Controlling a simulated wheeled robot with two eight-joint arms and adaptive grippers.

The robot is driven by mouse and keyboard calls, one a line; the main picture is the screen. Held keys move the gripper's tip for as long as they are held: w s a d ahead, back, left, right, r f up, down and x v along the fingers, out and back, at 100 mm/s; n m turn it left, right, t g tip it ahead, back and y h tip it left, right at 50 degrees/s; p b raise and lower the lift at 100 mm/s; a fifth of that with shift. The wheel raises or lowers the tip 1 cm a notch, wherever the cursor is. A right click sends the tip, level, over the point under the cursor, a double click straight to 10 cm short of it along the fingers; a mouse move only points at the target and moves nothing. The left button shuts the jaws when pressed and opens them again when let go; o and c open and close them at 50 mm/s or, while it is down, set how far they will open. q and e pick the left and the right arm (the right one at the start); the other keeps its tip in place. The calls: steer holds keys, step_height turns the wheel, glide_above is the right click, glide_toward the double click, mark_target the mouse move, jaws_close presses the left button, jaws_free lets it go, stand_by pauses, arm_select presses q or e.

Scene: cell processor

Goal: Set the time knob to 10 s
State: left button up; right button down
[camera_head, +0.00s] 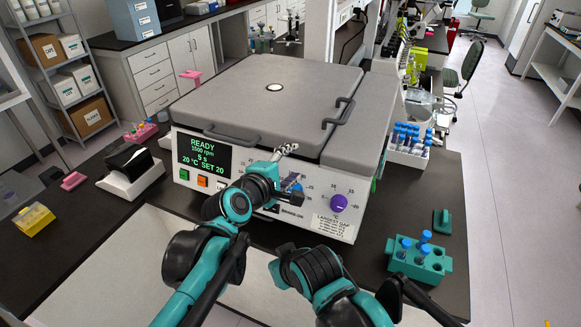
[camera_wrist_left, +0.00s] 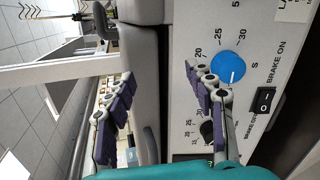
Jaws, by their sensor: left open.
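The cell processor (camera_head: 270,90) is a grey-lidded machine with a white front panel. Its display (camera_head: 203,155) reads READY, 1500 rpm, 5 s, 20 °C SET 20. The time knob (camera_wrist_left: 229,67) is blue, with a scale marked s beside it; in the head view my left gripper largely covers it. My left gripper (camera_head: 291,168) is at the front panel, fingers spread and empty. In the left wrist view its fingers (camera_wrist_left: 158,75) are apart; one overlaps the edge of the blue knob, the other is well away from it. Contact cannot be told. My right gripper is not in view.
A purple knob (camera_head: 338,203) sits right of my left gripper. A black knob (camera_wrist_left: 207,132) and the brake switch (camera_wrist_left: 264,100) are near the blue knob. A teal tube rack (camera_head: 420,262) and a white rack (camera_head: 408,153) of blue-capped tubes stand on the right.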

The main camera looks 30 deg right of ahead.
arm_select(q)
steer(key=s+a+f+n+t+h+b, duration=0.1)
steer(key=s+a+f+n+b, duration=0.1)
steer(key=a+f+n, duration=0.4)
steer(key=s+a+f+n+t+h+b, duration=0.1)
steer(key=s+f+n+h+b, duration=0.15)
steer(key=f+n, duration=0.4)
steer(key=w+d+r+n+b, duration=0.1)
steer(key=w+d+r, duration=0.1)
steer(key=w+d, duration=0.2)
steer(key=shift+d+y+b, duration=0.35)
steer(key=shift+d+b, duration=0.05)
steer(key=shift+d, duration=0.65)
steer(key=shift+n, duration=0.25)
